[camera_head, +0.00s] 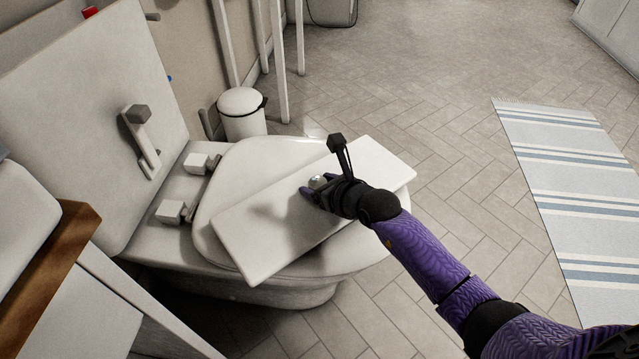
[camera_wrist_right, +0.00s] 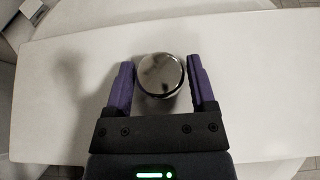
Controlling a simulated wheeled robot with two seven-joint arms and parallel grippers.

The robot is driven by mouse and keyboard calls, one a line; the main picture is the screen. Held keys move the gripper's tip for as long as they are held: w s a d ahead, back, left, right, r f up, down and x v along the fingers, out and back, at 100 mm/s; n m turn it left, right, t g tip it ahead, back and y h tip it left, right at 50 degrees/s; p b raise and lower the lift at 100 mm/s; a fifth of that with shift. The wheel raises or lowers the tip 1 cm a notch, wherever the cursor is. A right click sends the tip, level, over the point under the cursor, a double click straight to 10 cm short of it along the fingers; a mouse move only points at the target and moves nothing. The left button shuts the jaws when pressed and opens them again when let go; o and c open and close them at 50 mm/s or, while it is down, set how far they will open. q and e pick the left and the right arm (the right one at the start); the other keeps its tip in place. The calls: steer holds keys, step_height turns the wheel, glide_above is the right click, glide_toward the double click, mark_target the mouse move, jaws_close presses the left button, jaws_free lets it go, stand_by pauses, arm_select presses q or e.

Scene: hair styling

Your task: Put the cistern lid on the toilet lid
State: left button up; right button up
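The cistern lid (camera_head: 290,215) is a long white slab lying diagonally across the rounded white toilet lid (camera_head: 222,195). Its ends reach past the toilet lid's edge. A round chrome knob (camera_wrist_right: 161,75) stands on the cistern lid. My right gripper (camera_head: 318,186) is down at this knob, with one finger on either side. How closely the underside of the cistern lid meets the toilet lid is hidden. My left gripper is not in view.
A white panel (camera_head: 85,130) with a grey lever stands behind the toilet at the left. Two hinge blocks (camera_head: 174,211) sit behind the toilet lid. A small white bin (camera_head: 243,112) stands beyond it. The tiled floor at right is free apart from a striped rug (camera_head: 580,190).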

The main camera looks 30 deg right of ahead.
steer(key=shift+o, duration=1.2)
steer(key=shift+r, duration=0.15)
